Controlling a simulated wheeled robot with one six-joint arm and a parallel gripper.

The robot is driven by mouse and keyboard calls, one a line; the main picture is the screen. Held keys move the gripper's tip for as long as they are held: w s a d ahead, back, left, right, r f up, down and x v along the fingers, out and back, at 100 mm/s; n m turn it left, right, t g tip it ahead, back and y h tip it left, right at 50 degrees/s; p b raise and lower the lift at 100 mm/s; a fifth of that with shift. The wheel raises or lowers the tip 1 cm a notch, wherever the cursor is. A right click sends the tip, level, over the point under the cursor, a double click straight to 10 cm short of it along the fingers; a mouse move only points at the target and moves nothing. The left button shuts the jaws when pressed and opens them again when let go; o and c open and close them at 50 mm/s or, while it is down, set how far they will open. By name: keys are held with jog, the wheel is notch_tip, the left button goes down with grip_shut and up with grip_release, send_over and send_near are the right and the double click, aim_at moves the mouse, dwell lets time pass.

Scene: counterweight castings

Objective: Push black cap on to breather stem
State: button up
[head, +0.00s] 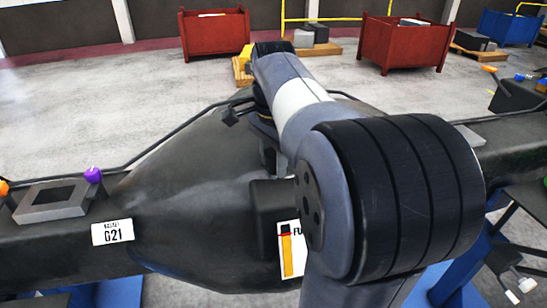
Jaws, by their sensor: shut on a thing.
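A large dark axle-like casting (190,190) spans the head view, with a wide rounded middle. My gripper (268,150) is partly in view at the far end of my arm, pointing down over the casting's middle. My arm hides much of it and its fingertips. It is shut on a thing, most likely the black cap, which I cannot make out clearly. I cannot pick out the breather stem; it may lie behind my arm.
A purple cap (93,175) stands by a grey square frame (52,200) at left. A label reading G21 (112,232) is on the casting. A dark line (165,146) runs along its back. Red bins (215,33) (404,42) and a blue bin (507,27) stand beyond open floor.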

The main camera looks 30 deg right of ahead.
jog(key=shift+f, duration=0.25)
jog(key=o, duration=0.9)
jog(key=shift+s, duration=0.15)
jog(key=shift+r, duration=0.1)
jog(key=shift+r, duration=0.3)
notch_tip(320, 180, up, 10)
jog(key=shift+s+r, duration=0.1)
